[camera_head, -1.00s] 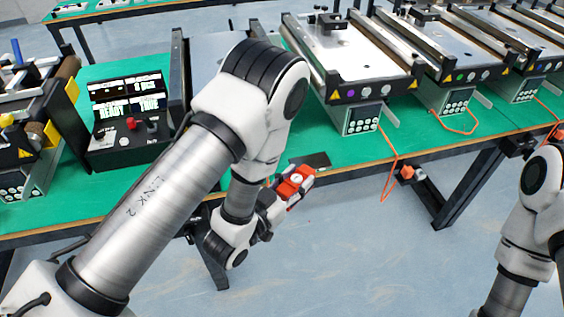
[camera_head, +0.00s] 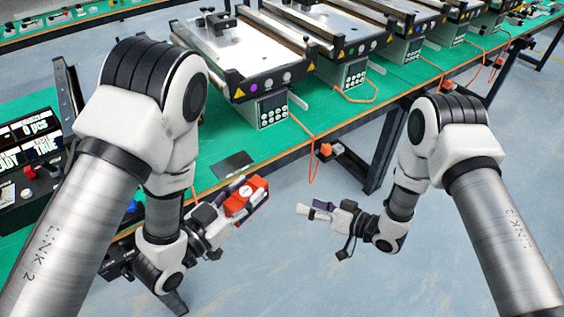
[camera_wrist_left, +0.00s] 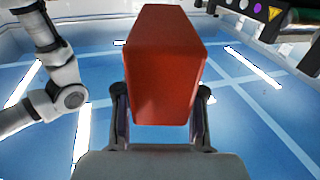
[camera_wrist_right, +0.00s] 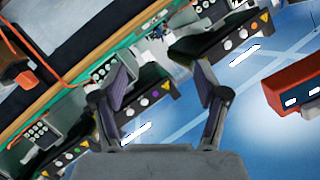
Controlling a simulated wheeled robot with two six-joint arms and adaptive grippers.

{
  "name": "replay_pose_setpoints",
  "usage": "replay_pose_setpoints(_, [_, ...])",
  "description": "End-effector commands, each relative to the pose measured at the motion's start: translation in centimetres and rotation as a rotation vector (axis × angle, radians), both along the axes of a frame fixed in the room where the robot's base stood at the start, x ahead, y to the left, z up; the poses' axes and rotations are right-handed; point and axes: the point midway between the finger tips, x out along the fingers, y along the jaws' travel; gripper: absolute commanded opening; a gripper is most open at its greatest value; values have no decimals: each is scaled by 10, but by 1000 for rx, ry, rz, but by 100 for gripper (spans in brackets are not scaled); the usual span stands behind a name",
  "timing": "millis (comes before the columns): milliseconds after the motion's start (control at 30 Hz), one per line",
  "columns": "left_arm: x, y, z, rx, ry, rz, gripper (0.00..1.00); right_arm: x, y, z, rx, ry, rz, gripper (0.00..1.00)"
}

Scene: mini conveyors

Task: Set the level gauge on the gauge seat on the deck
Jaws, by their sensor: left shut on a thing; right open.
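The level gauge appears to be the red block (camera_head: 246,197) with a white round mark on top. My left gripper (camera_head: 232,207) is shut on it and holds it in the air in front of the table edge. The block fills the upper middle of the left wrist view (camera_wrist_left: 168,65), and shows at the right edge of the right wrist view (camera_wrist_right: 300,84). My right gripper (camera_head: 312,211) is open and empty, to the right of the block. The nearest conveyor has a bare silver deck (camera_head: 240,50) with a small black fixture (camera_head: 219,22). I cannot tell which part is the gauge seat.
The green table (camera_head: 215,140) carries a row of conveyors with keypad boxes (camera_head: 273,108). A dark flat plate (camera_head: 233,164) lies near its front edge. An orange cable (camera_head: 314,160) hangs over the edge. A display panel (camera_head: 30,150) stands at left. The floor in front is clear.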

Motion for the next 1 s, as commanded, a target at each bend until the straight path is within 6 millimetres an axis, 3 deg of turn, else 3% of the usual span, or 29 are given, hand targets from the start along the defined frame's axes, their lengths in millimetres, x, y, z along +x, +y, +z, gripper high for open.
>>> replay_pose_setpoints(33, [0, 0, 0, -1, -1, 0, 0, 16, 19, 26, 83, -104, 114, 73])
replay_pose_setpoints(133, [0, 0, 0, -1, -1, 0, 0, 24, 52, 81, 242, -290, 428, 73])
replay_pose_setpoints(200, [0, 0, 0, -1, -1, 0, 0, 18, 64, 110, 304, -383, 666, 73])
replay_pose_setpoints(333, [0, 0, 0, -1, -1, 0, 0, 5, 66, 142, 305, -493, 1098, 73])
replay_pose_setpoints(400, [0, 0, 0, -1, -1, 0, 0, 3, 62, 150, 255, -531, 1281, 73])
replay_pose_setpoints(533, [0, 0, 0, -1, -1, 0, 0, 11, 63, 157, 137, -603, 1464, 73])
replay_pose_setpoints(633, [0, 0, 0, -1, -1, 0, 0, 14, 74, 160, 107, -642, 1497, 73])
replay_pose_setpoints(767, [0, 0, 0, -1, -1, 0, 0, 5, 84, 156, 115, -633, 1500, 73])
replay_pose_setpoints(1000, [0, 0, 0, -1, -1, 0, 0, -31, 118, 146, 117, -631, 1500, 73])
